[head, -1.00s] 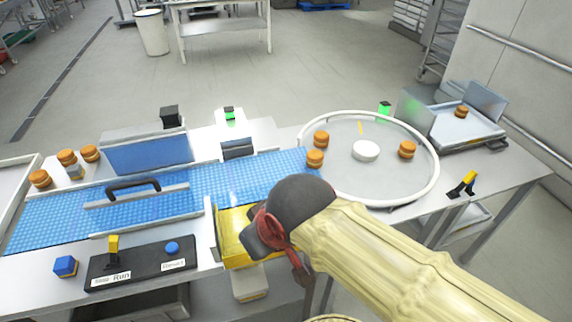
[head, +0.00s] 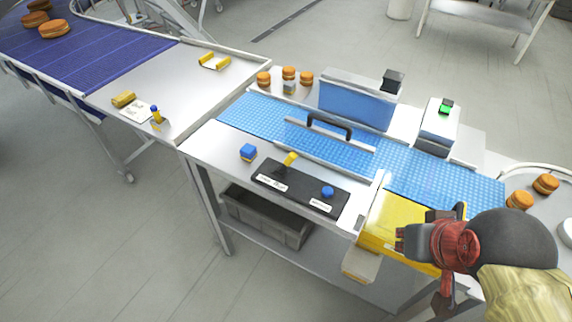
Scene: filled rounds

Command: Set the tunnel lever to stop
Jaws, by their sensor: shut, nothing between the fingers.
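The tunnel lever (head: 290,160) is a small yellow handle on the black control panel (head: 300,187), in front of the blue belt. It looks tilted to the upper right. White labels sit below it and below a blue button (head: 327,192), but their words are too small to read now. My gripper (head: 404,241) is shut and empty. It is at the lower right, over the yellow box, well to the right of the lever and apart from it.
The blue belt (head: 232,112) runs behind the panel under a handled guard (head: 330,127). A grey crate (head: 265,215) is on the shelf below.

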